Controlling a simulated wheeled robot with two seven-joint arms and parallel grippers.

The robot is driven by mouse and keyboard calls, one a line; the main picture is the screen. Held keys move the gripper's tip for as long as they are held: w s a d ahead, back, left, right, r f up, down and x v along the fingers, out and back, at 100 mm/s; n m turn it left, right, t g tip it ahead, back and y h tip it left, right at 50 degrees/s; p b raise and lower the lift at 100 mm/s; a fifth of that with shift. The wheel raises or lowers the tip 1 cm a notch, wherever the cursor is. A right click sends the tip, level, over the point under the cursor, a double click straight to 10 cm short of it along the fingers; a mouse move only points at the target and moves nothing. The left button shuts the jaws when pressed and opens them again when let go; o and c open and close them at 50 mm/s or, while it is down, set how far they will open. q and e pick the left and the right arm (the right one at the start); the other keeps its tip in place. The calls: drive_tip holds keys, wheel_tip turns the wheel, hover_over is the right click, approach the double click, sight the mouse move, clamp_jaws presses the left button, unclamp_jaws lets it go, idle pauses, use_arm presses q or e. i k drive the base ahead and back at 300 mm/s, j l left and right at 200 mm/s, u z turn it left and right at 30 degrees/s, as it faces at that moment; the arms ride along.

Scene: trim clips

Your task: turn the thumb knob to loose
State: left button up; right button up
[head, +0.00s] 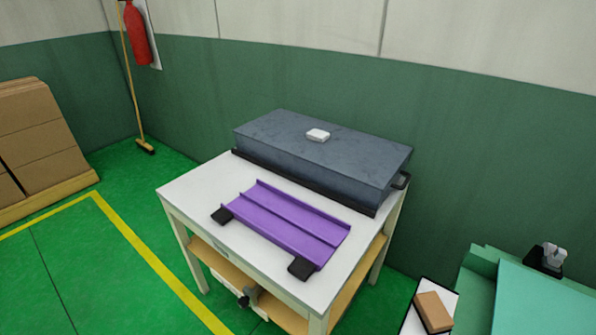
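A small dark fitting with a grey, knob-like part (244,298) shows at the front of the white table (185,190), below the tabletop edge. It is small in the head view, and I cannot tell for sure that it is the thumb knob or how it is turned. A purple channel-shaped trim piece (285,222) lies on the tabletop, with black blocks (222,215) (301,268) at its near corners. Neither of my grippers is in view.
A grey-blue case (320,155) with a white piece (318,135) on top fills the table's back. At right are a brown block (434,311), a teal surface (540,300) and a black holder (545,260). Cardboard boxes (35,140) stand left. Green floor is clear in front-left.

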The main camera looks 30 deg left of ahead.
sight(243, 302)
drive_tip(key=u, duration=1.15)
drive_tip(key=i+j, duration=0.1)
drive_tip(key=j, duration=0.2)
drive_tip(key=i+j+z, duration=0.1)
drive_tip(key=j, duration=0.15)
drive_tip(key=i+j, duration=0.1)
drive_tip(key=j, duration=0.2)
